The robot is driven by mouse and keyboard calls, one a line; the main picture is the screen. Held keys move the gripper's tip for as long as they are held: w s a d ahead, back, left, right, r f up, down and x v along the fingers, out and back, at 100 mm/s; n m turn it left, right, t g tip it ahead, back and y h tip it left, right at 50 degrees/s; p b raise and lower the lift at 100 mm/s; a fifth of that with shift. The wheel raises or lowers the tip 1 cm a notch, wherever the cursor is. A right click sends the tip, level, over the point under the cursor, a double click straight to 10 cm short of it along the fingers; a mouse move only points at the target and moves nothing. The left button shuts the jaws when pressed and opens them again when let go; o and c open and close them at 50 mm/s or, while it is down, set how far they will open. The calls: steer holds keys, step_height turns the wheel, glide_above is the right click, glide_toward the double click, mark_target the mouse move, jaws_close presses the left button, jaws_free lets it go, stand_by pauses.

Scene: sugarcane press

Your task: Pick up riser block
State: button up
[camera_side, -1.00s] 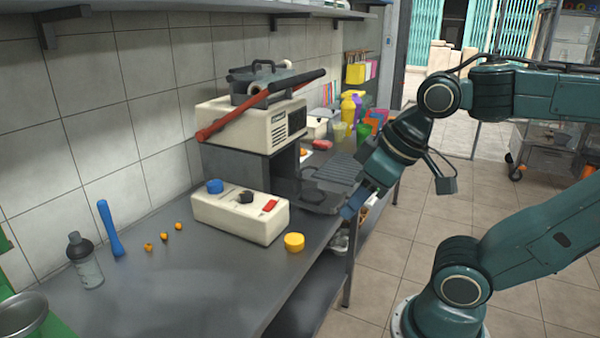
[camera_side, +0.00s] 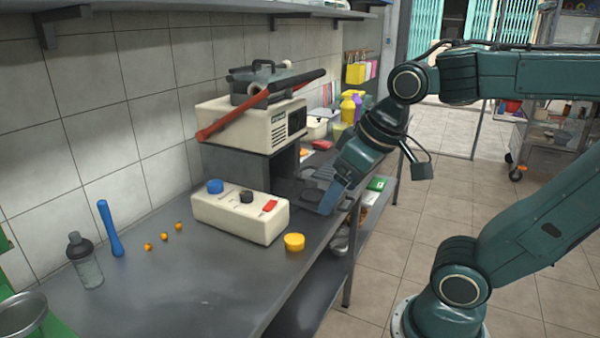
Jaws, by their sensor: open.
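I cannot tell for sure which thing is the riser block. A dark grey stand (camera_side: 283,176) under the cream press (camera_side: 270,125) is block-like, but it may be a fixed part. My gripper (camera_side: 325,200) points down and left over the right edge of the counter, beside a dark flat tray (camera_side: 310,197). Its jaws are open and I see nothing held between them. The gripper and wrist hide part of the tray and of the ridged plate behind it. Whether a fingertip touches the tray is too small to tell.
A cream control box (camera_side: 240,215) with knobs and a yellow round piece (camera_side: 294,242) stand left of my gripper. A blue pestle (camera_side: 110,230), a bottle (camera_side: 84,261) and small orange balls (camera_side: 163,237) are farther left. The counter's front (camera_side: 200,300) is clear.

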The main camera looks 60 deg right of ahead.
steer(key=w+d+m+g, duration=0.1)
steer(key=w+d+m, duration=0.25)
steer(key=w, duration=0.45)
steer(key=m+g, duration=0.4)
steer(key=m, duration=0.1)
glide_above(294, 238)
step_height(294, 238, down, 17)
steer(key=shift+s+f, duration=0.1)
steer(key=shift+f, duration=0.1)
steer(key=shift+a+f, duration=0.1)
steer(key=shift+f, duration=4.1)
steer(key=shift+f, duration=2.6)
